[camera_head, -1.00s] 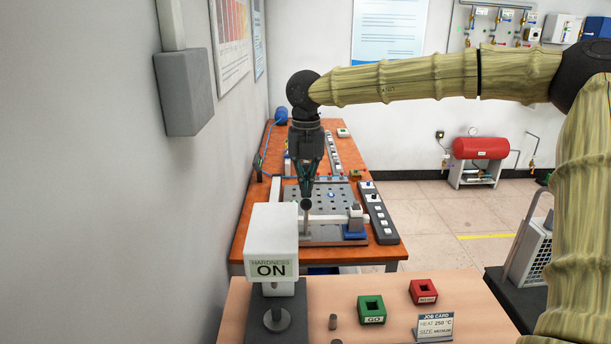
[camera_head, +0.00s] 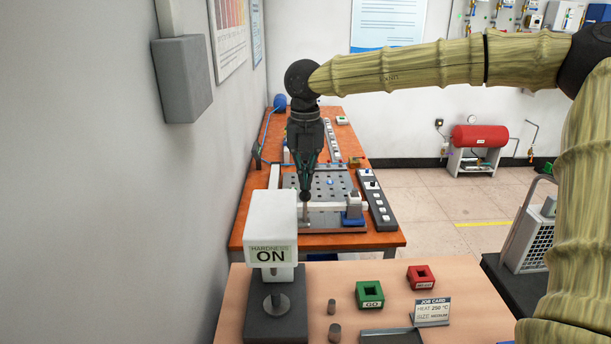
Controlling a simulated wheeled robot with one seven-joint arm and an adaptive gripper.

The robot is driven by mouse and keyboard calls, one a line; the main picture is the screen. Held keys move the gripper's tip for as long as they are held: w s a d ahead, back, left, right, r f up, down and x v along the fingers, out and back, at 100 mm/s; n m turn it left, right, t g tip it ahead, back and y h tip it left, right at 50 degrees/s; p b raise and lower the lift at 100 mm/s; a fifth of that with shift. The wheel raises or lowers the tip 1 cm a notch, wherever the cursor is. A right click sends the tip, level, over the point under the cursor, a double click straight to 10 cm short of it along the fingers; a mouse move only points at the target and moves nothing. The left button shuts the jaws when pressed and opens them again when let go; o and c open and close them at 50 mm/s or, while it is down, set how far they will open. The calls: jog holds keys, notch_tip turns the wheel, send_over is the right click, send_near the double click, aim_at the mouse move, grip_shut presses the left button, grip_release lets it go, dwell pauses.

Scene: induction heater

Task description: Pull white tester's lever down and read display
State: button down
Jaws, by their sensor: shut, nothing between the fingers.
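The white hardness tester (camera_head: 271,222) stands on a dark base at the near left of the front bench. Its display (camera_head: 271,254) reads "HARDNESS ON". A grey lever stem (camera_head: 305,212) with a dark round knob (camera_head: 305,196) rises at the tester's right side. My gripper (camera_head: 306,187) points down, shut and empty, with its fingertips at the knob. I cannot tell whether they touch it. Below the head, a round anvil (camera_head: 277,302) stands on the base.
The front bench (camera_head: 250,332) also holds a green GO box (camera_head: 369,294), a red box (camera_head: 421,277), small grey cylinders (camera_head: 331,306), a job card (camera_head: 432,312) and a dark tray (camera_head: 391,337). Behind is an orange bench (camera_head: 385,238) with a perforated plate. A wall closes the left.

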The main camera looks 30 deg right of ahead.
aim_at(305, 197)
jog(key=shift+s+a+f, duration=0.15)
jog(key=shift+s+a, duration=0.05)
jog(key=shift+s, duration=0.25)
jog(key=shift+s+a+f, duration=0.1)
jog(key=shift+s+a, duration=0.1)
jog(key=shift+s, duration=0.2)
jog(key=shift+s+a+f, duration=0.2)
jog(key=shift+s+f, duration=0.05)
jog(key=shift+s, duration=0.15)
jog(key=shift+s+a+f, duration=0.2)
jog(key=shift+s, duration=0.2)
jog(key=shift+f, duration=0.1)
jog(key=shift+s+a+f, duration=0.35)
jog(key=shift+s+f, duration=0.1)
jog(key=shift+s, duration=0.3)
